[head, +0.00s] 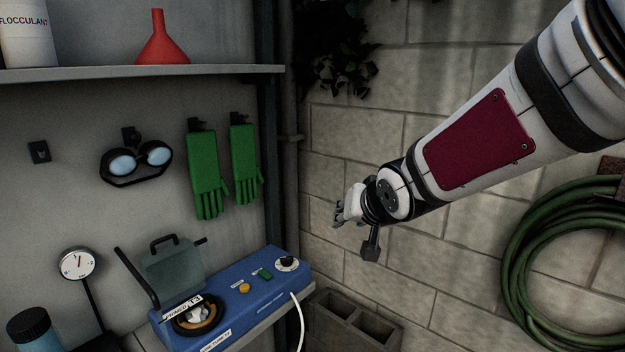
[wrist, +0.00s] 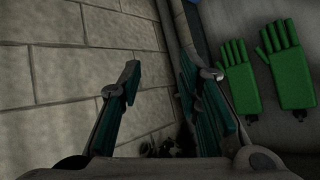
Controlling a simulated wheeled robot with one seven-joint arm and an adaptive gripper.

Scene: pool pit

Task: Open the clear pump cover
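The blue pump (head: 258,296) sits on a bench at the lower middle of the head view. Its clear cover (head: 175,268), with a dark handle on top, appears to stand raised behind the round pump head (head: 198,315), which shows in front. A black lever (head: 137,278) slants up at the cover's left. My gripper (head: 347,208) is up and to the right of the pump, well apart from it, in front of the block wall. In the wrist view my gripper (wrist: 157,75) has its two fingers spread with nothing between them. The pump is not in the wrist view.
Green gloves (head: 207,175) and goggles (head: 137,162) hang on the wall above the pump. A shelf (head: 150,71) holds a red funnel (head: 163,42). A gauge (head: 78,263) and dark bottle (head: 35,330) stand left. A white cable (head: 298,318) runs off the pump's right.

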